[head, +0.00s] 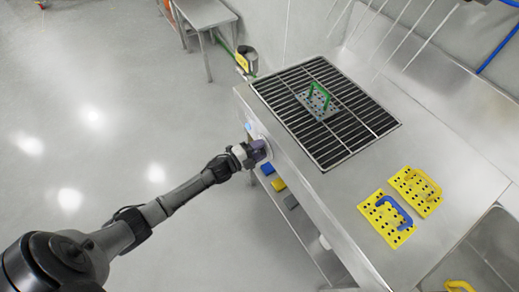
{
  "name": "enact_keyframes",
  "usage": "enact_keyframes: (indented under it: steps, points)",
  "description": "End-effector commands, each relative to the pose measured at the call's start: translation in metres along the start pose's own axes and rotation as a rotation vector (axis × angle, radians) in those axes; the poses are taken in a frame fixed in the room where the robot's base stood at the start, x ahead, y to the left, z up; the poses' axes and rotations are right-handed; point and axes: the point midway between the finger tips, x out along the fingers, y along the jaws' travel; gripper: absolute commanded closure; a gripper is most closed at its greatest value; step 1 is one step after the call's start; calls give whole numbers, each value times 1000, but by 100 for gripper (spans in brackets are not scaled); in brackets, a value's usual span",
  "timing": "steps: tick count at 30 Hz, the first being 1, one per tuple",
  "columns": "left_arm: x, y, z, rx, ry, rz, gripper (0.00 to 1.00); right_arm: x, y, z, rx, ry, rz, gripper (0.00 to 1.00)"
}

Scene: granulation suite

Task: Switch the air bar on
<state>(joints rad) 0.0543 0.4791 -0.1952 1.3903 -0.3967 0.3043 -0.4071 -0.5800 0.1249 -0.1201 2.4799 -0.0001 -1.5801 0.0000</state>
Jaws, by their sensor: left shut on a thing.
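My left gripper (261,151) is at the front face of the steel bench (290,185), beside a small white panel with a blue patch (250,131). It is shut on a control on this front face. The gripper hides the control, so I cannot tell its shape or position. Several thin metal rods (398,42) slant down above the back of the bench; I cannot tell if they belong to the air bar. My right gripper is not in view.
A black grate (350,135) set in the bench top carries a perforated plate with a green handle (318,98). Two yellow perforated plates (387,222) (416,190) lie at the right, near a sink (490,262). Blue and yellow items sit under the bench. The floor at left is clear.

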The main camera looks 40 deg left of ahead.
Motion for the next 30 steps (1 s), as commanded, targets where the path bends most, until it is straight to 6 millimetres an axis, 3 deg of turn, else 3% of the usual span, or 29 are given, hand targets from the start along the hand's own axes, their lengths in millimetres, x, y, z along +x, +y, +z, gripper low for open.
enact_keyframes:
  steps: [4, 5, 12, 23, 30]
  points:
    - [0, 0, 0, 3, 0, 1, 77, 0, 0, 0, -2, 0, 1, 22]
    - [0, 0, 0, 3, 0, 1, 52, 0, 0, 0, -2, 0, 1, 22]
    - [0, 0, 0, 1, 0, 1, 29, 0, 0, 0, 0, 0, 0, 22]
    - [-7, 0, 0, 0, 0, 1, 28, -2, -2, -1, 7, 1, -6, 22]
    - [-47, 0, -1, -1, -1, 3, 28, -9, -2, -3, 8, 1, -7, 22]
